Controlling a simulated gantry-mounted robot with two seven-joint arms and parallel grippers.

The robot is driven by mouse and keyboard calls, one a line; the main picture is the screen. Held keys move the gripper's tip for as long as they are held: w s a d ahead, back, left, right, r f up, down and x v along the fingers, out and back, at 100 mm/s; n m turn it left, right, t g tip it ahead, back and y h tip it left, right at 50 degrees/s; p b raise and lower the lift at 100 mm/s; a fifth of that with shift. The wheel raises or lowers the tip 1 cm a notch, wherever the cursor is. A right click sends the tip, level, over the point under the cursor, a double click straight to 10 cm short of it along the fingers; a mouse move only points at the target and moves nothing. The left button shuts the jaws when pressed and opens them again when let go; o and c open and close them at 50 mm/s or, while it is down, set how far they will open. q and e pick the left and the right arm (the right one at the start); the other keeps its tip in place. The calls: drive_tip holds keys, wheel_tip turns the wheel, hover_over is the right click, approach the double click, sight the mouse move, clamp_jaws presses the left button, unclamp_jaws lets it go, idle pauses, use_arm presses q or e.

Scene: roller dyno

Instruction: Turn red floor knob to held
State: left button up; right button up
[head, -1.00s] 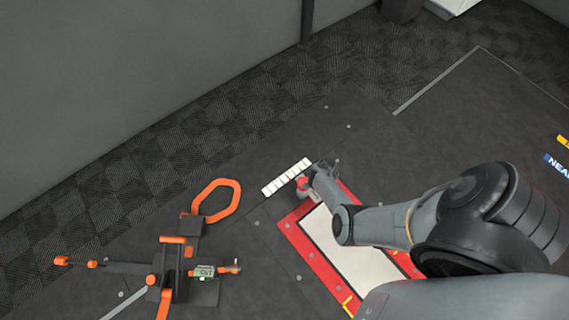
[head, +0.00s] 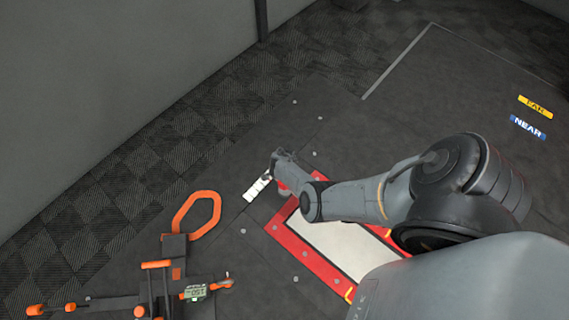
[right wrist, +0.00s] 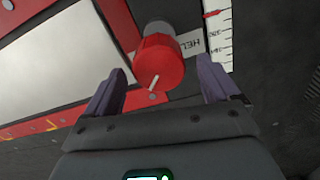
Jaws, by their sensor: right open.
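The red floor knob (right wrist: 159,62) shows large in the right wrist view, a red cap with a white pointer line on a pale grey base. Beside it is a white label reading "HEL" (right wrist: 194,43), partly cut off. My right gripper (right wrist: 163,80) is open, one finger on each side of the knob's near edge, with gaps to both sides. In the head view the knob (head: 282,188) is a small red spot at the corner of the red-framed plate, mostly hidden by my right gripper (head: 278,172). My left gripper is not in view.
A red-framed white plate (head: 297,251) lies beside the knob. A white scale strip (right wrist: 219,30) with a red pointer runs past it. Floor labels FAR (head: 536,106) and NEAR (head: 527,127) lie at right.

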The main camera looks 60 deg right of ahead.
drive_tip(key=shift+f+b, duration=0.7)
drive_tip(key=shift+f, duration=0.65)
drive_tip(key=shift+c, duration=0.2)
drive_tip(key=c, duration=1)
